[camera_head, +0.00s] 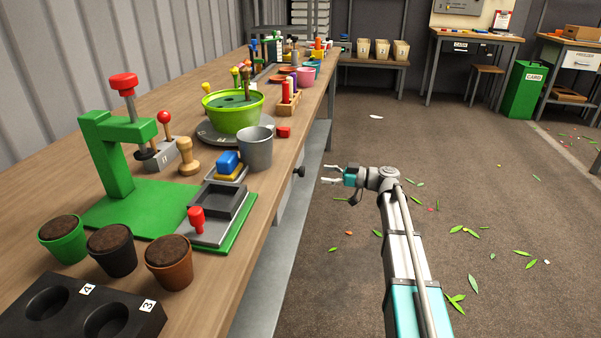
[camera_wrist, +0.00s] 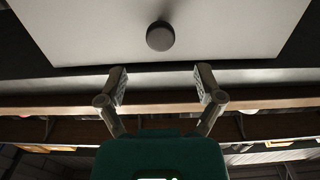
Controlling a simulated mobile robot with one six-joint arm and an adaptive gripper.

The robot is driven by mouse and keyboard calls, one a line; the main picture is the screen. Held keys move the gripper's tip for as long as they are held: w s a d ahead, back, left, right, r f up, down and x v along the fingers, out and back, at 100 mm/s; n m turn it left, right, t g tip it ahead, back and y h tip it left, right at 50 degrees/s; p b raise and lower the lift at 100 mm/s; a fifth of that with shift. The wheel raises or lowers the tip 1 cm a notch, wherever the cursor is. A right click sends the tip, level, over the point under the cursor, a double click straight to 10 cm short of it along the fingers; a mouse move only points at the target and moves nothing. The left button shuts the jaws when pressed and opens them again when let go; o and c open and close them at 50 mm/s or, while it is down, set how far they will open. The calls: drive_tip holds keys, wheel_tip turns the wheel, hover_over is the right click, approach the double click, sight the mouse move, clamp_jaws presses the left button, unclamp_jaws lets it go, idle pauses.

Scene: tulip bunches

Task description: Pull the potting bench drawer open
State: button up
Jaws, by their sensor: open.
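The potting bench (camera_head: 262,245) runs along the left of the head view. Its drawer front (camera_head: 290,203) is pale grey and sits under the bench top, seemingly shut. A round dark knob (camera_head: 299,171) sticks out from it. In the wrist view the drawer front (camera_wrist: 95,28) fills the top and the knob (camera_wrist: 160,36) is near its middle. My gripper (camera_head: 326,174) is open and empty, to the right of the knob with a gap between. In the wrist view the knob lies ahead of my open fingers (camera_wrist: 161,72), roughly centred between them.
The bench top holds a green press (camera_head: 110,165), a grey bucket (camera_head: 255,148), a lime bowl (camera_head: 233,113) and several pots. The floor (camera_head: 430,160) around my arm is open, with scattered leaves. A green bin (camera_head: 524,90) stands at the back right.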

sight(304, 171)
drive_tip(key=shift+w+a, duration=0.25)
drive_tip(key=shift+a, duration=1)
drive_tip(key=shift+w+a, duration=0.25)
drive_tip(key=shift+a, duration=1.05)
drive_tip(key=shift+w+a, duration=0.25)
drive_tip(key=shift+a, duration=1)
drive_tip(key=shift+c, duration=0.2)
clamp_jaws()
